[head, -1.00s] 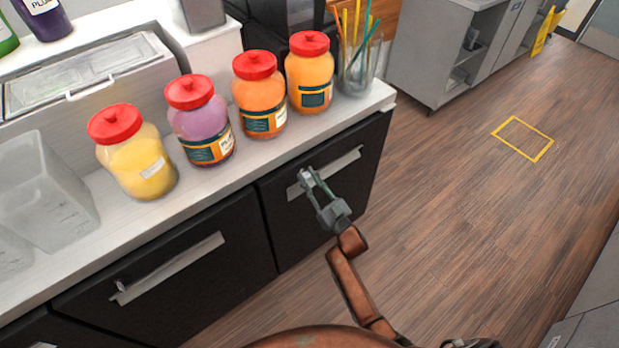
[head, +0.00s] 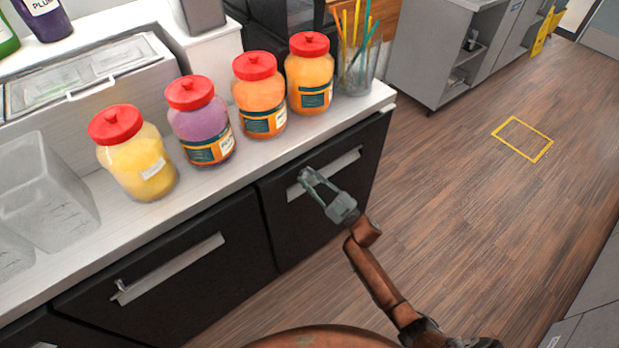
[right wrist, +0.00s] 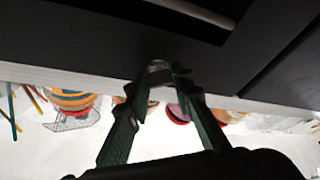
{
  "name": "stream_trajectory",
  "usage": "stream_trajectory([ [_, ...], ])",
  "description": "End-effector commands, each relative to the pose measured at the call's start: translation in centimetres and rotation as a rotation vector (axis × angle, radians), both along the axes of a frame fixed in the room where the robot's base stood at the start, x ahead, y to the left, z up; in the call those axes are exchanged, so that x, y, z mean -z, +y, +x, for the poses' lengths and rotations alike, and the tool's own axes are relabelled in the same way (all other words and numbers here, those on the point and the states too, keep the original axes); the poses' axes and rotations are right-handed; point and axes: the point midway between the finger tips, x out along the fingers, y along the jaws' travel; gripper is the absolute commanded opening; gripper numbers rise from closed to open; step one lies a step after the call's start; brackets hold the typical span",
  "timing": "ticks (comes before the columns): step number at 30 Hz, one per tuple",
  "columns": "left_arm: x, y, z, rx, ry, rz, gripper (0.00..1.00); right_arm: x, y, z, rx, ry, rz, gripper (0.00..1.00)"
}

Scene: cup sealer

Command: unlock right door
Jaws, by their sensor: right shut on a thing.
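The right door (head: 330,205) is a dark cabinet front under the counter, closed, with a long pale handle (head: 340,168) near its top. My right gripper (head: 304,177) is at the left end of this handle, its fingertips together against the door front. In the right wrist view the fingertips (right wrist: 168,74) close on a small pale piece (right wrist: 158,66), which looks like the door's key; most of it is hidden by the fingers. Whether the lock is open cannot be seen. My left gripper is not in view.
The left door (head: 180,285) has a similar handle with a small key (head: 119,285) at its left end. Several red-lidded jars (head: 259,95) and a glass of straws (head: 357,70) stand on the counter above. The floor (head: 460,200) to the right is clear.

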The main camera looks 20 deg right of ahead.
Motion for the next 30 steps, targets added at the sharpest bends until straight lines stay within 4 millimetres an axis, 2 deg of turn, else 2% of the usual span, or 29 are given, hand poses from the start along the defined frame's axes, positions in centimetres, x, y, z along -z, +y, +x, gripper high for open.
stream_trajectory([
  [18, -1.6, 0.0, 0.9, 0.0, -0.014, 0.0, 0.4, -0.4, -0.3, 0.1, 0.002, -0.2, -0.553, 0.0],
  [30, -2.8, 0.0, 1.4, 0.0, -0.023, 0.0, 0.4, -0.5, -0.3, 0.1, 0.003, -0.3, -0.829, 0.0],
])
